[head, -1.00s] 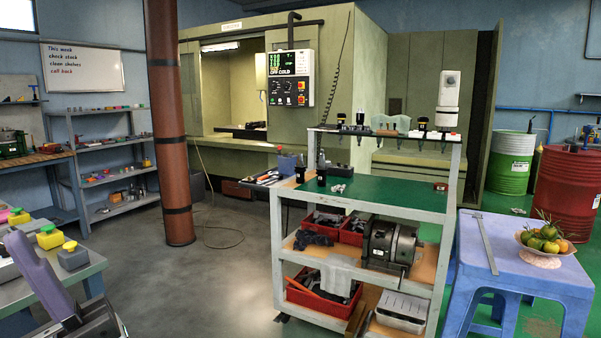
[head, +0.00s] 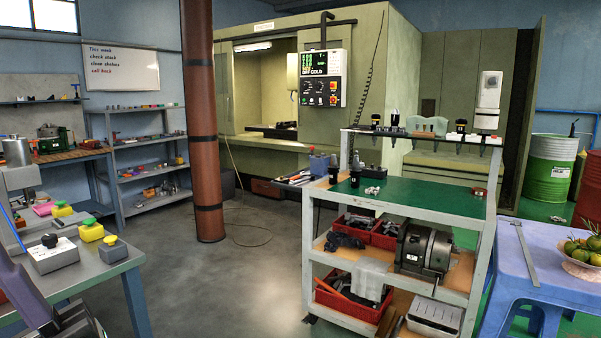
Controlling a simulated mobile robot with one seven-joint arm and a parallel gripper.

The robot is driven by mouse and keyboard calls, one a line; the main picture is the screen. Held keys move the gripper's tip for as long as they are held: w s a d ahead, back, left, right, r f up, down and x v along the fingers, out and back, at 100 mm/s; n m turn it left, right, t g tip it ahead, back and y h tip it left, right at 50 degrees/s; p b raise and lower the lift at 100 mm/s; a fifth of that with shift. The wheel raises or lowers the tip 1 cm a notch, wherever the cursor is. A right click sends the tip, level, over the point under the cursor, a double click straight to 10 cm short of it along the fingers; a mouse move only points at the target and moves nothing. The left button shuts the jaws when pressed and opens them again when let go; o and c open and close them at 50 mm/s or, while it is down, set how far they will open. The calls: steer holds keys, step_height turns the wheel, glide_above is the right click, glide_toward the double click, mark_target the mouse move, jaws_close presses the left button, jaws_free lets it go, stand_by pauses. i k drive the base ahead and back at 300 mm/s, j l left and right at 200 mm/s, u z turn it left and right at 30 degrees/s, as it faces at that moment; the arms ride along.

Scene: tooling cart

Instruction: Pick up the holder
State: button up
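The holder is not clearly singled out. Small black tool holders stand on the tooling cart (head: 405,290) in the head view. One black holder (head: 333,170) stands at the left end of the cart's green top (head: 430,196), with another (head: 355,173) just to its right. More black pieces (head: 395,118) sit in the raised rack (head: 425,138) along the cart's back, including one (head: 461,127) near its right end. Parts of my arm show at the lower left, well away from the cart. My gripper's fingers are not in view.
A grey bench (head: 95,270) with button boxes is at the left. A brown pillar (head: 202,120) stands behind. The floor (head: 235,290) between bench and cart is clear.

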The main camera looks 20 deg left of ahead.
mark_target(333, 168)
steer(key=i+l+u, duration=0.1)
steer(key=i+u, duration=0.35)
steer(key=i+l+u, duration=0.2)
steer(key=u, duration=0.2)
steer(key=i+l+u, duration=0.35)
steer(key=i+l, duration=0.95)
steer(key=l, duration=0.3)
steer(key=i+l, duration=0.6)
steer(key=l, duration=0.2)
steer(key=i+l+u, duration=0.1)
steer(key=i+l, duration=0.15)
steer(key=l, duration=0.15)
